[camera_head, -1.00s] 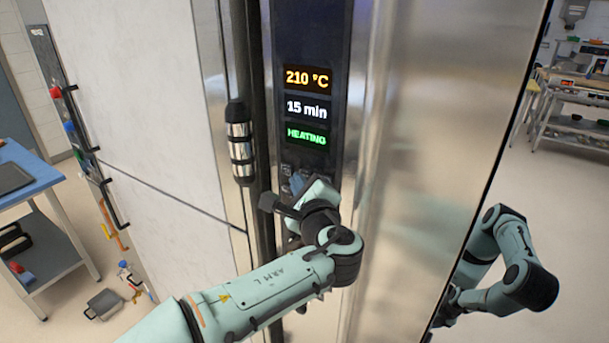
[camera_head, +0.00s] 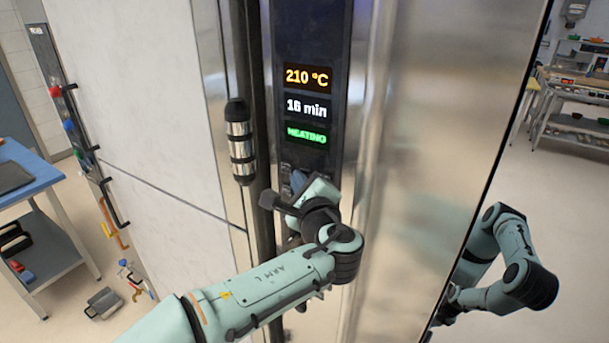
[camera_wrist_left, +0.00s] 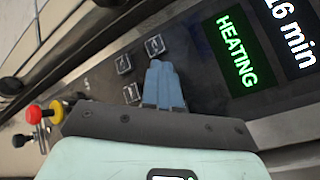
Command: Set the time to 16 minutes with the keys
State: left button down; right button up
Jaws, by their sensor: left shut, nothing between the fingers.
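The oven's dark control panel (camera_head: 312,35) carries three lit displays. The time display (camera_head: 307,108) reads 16 min; it is partly cut off in the left wrist view (camera_wrist_left: 292,35). Above it the temperature display (camera_head: 307,77) reads 210 °C. Below it a green display (camera_head: 306,135) reads HEATING. Small square keys sit under the displays; in the left wrist view one key (camera_wrist_left: 155,46) is just beyond the fingertips and two more (camera_wrist_left: 123,64) (camera_wrist_left: 131,93) lie to their left. My left gripper (camera_wrist_left: 158,66) is shut and empty, its blue fingers at the keys. Contact is hard to tell, and the fingers may hide other keys.
A vertical door handle (camera_head: 240,145) stands left of the panel. Bare steel (camera_head: 430,130) lies to its right. My right arm (camera_head: 505,260) is bent at the lower right, its gripper not showing. A blue-topped cart (camera_head: 30,170) stands at far left.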

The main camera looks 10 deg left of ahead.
pick_arm(q)
jog(key=shift+s+a, duration=0.2)
jog(key=shift+s, duration=0.45)
pick_arm(e)
jog(key=shift+s+f, duration=0.4)
jog(key=shift+s, duration=0.05)
pick_arm(q)
jog(key=shift+w, duration=0.1)
jog(key=shift+s+a+b, duration=0.3)
jog(key=shift+s+b, duration=0.15)
jog(key=shift+s, duration=0.35)
jog(key=shift+s+a+b, duration=0.25)
jog(key=shift+s+b, duration=0.25)
jog(key=shift+s, duration=0.3)
jog(key=shift+s+a+b, duration=0.3)
jog(key=shift+s+b, duration=0.15)
jog(key=shift+s, duration=0.35)
pick_arm(e)
jog(key=shift+s+f, duration=0.55)
jog(key=shift+f, duration=0.2)
jog(key=shift+s+f, duration=0.5)
jog(key=shift+f, duration=0.25)
